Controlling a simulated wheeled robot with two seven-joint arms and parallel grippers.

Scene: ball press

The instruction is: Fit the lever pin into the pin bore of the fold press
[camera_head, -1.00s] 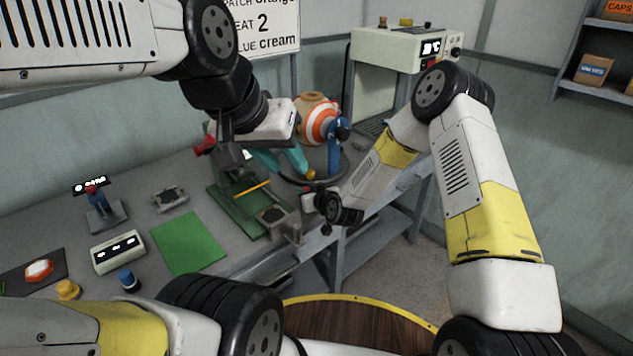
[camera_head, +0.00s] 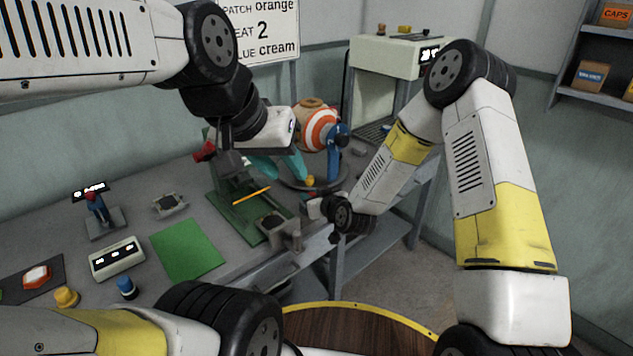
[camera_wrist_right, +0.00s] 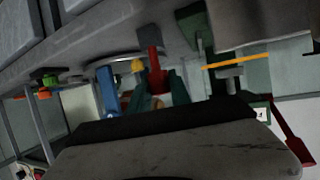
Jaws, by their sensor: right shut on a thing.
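The fold press stands on a green base (camera_head: 226,211) in the middle of the table, with a dark upright and a red part (camera_head: 205,150) at its left. My left gripper (camera_head: 281,172) hangs behind the press, its teal fingers apart and empty. My right gripper (camera_head: 313,208) is low at the press's right, by the table edge. In the right wrist view my right gripper (camera_wrist_right: 161,96) is shut on a red piece (camera_wrist_right: 154,62) with a grey end, apparently the lever pin. That view is upside down. The pin bore cannot be made out.
An orange rod (camera_head: 252,196) lies across the press. A striped ball (camera_head: 317,128) and blue post (camera_head: 338,143) stand behind the right gripper. A green mat (camera_head: 187,247), small display box (camera_head: 117,258) and yellow and blue knobs lie at the left. A grey-white machine stands at the back.

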